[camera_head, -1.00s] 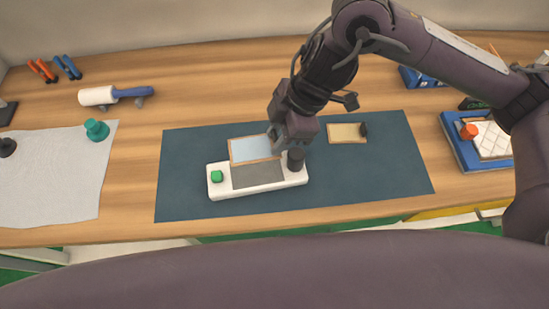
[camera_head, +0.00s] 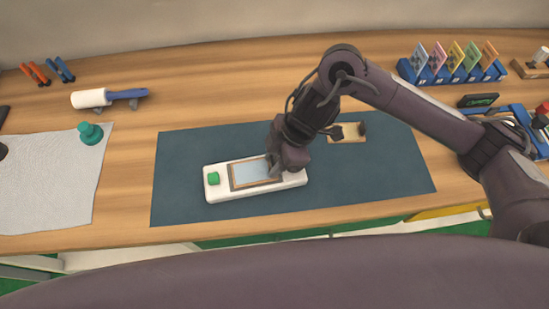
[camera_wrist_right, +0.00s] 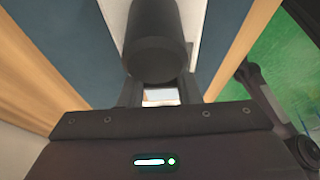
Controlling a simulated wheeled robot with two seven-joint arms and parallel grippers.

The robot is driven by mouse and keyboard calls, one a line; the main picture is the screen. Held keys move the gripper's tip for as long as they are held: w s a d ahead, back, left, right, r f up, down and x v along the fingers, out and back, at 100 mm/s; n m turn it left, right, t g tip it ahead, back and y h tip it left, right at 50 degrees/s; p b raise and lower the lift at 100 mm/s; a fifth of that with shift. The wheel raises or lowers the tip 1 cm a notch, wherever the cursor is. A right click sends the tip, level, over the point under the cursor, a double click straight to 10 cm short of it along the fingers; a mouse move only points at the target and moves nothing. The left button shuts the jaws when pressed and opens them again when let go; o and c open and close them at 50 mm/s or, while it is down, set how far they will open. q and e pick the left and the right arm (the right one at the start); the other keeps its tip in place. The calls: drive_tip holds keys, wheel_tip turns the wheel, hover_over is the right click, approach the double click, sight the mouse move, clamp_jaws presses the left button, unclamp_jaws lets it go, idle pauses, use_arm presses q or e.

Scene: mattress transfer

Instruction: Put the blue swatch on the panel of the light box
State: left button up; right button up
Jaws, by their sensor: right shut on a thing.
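The blue swatch (camera_head: 250,172), a pale blue pane in a wooden frame, lies over the panel area of the white light box (camera_head: 218,193). The box has a green button (camera_head: 213,178) at its left end. My right gripper (camera_head: 274,167) is shut on the swatch's right end. Whether the swatch rests flat or hovers slightly I cannot tell. In the right wrist view, a dark cylinder (camera_wrist_right: 157,45) fills the upper middle, and a small bright patch shows below it. The box's dark knob is hidden in the head view. My left gripper is not in view.
The dark blue mat (camera_head: 385,185) has free room at right. A tan framed piece (camera_head: 347,131) lies behind my gripper. A blue rack (camera_head: 440,75) of coloured cards stands at back right. A roller (camera_head: 100,97) and a teal knobbed object (camera_head: 90,133) are at left.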

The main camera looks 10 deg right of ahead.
drive_tip(key=shift+f, duration=0.2)
drive_tip(key=o, duration=1)
drive_tip(key=shift+c, duration=0.2)
drive_tip(key=shift+r, duration=0.4)
drive_tip(key=p+v, duration=0.1)
drive_tip(key=v, duration=1)
drive_tip(key=shift+d+r+p, duration=0.2)
drive_tip(key=shift+r+p, duration=0.05)
drive_tip(key=shift+p, duration=0.15)
